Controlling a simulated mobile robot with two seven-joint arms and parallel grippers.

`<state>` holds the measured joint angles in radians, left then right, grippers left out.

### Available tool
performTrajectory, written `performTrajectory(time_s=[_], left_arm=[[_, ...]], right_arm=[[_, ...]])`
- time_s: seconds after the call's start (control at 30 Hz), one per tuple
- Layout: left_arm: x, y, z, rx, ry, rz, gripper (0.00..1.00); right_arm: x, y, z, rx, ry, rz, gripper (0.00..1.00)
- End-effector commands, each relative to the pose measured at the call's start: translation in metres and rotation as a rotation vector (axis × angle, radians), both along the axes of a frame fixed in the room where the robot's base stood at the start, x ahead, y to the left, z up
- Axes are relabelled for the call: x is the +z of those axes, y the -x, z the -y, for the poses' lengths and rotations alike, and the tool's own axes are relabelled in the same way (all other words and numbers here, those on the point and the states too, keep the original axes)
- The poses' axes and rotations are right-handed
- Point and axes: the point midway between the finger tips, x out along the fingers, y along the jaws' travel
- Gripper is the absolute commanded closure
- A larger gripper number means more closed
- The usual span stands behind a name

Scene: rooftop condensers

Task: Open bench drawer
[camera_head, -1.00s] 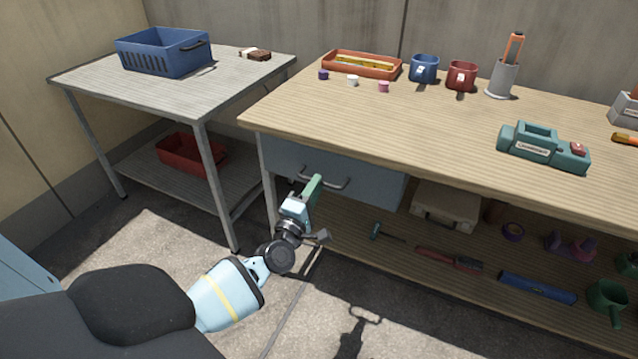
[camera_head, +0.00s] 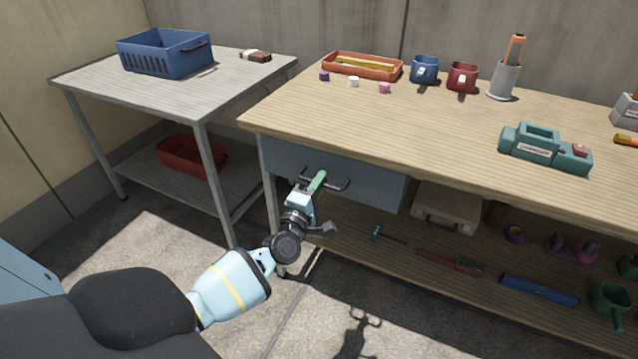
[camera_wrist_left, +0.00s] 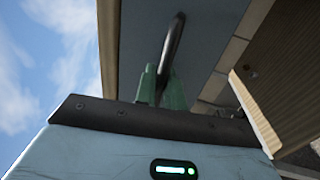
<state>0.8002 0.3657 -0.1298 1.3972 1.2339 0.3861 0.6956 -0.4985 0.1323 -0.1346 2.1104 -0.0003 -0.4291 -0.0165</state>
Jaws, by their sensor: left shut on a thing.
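The bench drawer (camera_head: 380,186) is a grey-blue front under the left end of the wooden bench top. It looks shut, flush beneath the top. Its dark bar handle (camera_head: 343,186) runs across the front. My left gripper (camera_head: 318,182) has its green fingers at the left part of the handle. In the left wrist view, the green fingers (camera_wrist_left: 160,88) are closed around the dark handle (camera_wrist_left: 173,45), with the drawer front (camera_wrist_left: 205,40) behind it. My right gripper is not in view.
The bench top (camera_head: 420,130) holds an orange tray (camera_head: 388,73), two mugs and a teal device (camera_head: 540,148). A beige case (camera_head: 446,210) and tools lie on the shelf below. A metal side table (camera_head: 105,90) stands left. The floor before the drawer is clear apart from my arm.

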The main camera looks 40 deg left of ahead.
Motion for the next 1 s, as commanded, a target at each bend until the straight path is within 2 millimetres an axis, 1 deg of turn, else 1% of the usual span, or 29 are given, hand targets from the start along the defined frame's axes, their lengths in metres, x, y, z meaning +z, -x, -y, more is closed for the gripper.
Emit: performTrajectory(time_s=[0.17, 0.27, 0.37, 0.47, 0.57, 0.7, 0.9, 1.0], left_arm=[[0.0, 0.003, 0.001, 0.0, 0.0, -0.001, 1.0], [0.0, 0.011, 0.003, 0.0, 0.0, -0.002, 1.0], [0.001, 0.024, 0.006, -0.001, 0.001, -0.003, 1.0], [0.001, 0.044, 0.011, -0.002, 0.001, -0.004, 1.0], [0.002, 0.068, 0.017, -0.002, 0.002, -0.004, 1.0], [0.002, 0.104, 0.026, -0.001, 0.002, -0.005, 1.0], [0.001, 0.153, 0.037, -0.001, 0.002, -0.004, 1.0], [0.001, 0.174, 0.042, -0.001, 0.001, -0.003, 1.0]], right_arm=[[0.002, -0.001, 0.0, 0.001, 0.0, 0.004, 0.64], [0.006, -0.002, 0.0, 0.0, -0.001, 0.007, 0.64], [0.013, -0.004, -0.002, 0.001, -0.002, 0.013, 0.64], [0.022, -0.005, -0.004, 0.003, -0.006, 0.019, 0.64], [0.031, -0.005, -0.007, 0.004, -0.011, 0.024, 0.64], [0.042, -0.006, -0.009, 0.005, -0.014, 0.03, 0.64], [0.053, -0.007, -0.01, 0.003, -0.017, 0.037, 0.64], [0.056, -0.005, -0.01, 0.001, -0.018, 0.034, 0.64]])
